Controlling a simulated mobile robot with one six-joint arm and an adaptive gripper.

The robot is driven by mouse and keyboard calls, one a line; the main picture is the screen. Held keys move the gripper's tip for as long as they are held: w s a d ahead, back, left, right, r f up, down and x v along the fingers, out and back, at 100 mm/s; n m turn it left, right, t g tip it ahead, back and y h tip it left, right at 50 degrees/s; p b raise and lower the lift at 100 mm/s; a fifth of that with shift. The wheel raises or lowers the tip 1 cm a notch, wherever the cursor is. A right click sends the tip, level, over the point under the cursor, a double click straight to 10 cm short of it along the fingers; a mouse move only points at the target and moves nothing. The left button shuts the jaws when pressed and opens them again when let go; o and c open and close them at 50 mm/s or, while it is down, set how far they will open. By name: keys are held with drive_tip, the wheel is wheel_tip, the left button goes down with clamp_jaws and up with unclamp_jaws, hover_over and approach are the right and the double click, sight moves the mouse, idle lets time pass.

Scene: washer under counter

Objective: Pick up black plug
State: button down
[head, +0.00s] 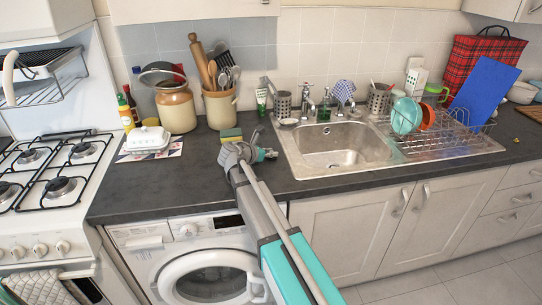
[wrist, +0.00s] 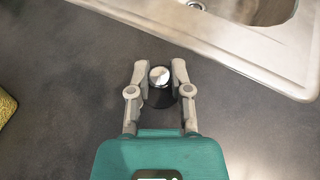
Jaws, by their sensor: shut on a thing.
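The black plug (wrist: 161,97) is a small dark disc with a shiny round metal top. In the wrist view it sits between the fingertips of my gripper (wrist: 160,78), over the dark counter. The fingers are closed in on its two sides. I cannot tell whether it touches the counter. In the head view my gripper (head: 257,156) is over the counter just left of the sink, and the arm hides the plug there.
The metal sink (head: 345,150) lies right of my gripper; its rim shows in the wrist view (wrist: 225,45). A green and yellow sponge (head: 231,135) is close behind my gripper. The counter front left (head: 150,192) is clear.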

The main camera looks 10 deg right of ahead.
drive_tip(key=shift+r, duration=0.1)
wheel_tip(320, 180, up, 3)
drive_tip(key=p, duration=0.3)
drive_tip(key=shift+f, duration=0.2)
drive_tip(key=s+d+r+p, duration=0.9)
drive_tip(key=s+r+p, duration=0.1)
drive_tip(key=shift+d, duration=0.4)
drive_tip(key=shift+r, duration=0.1)
idle(0.4)
idle(0.7)
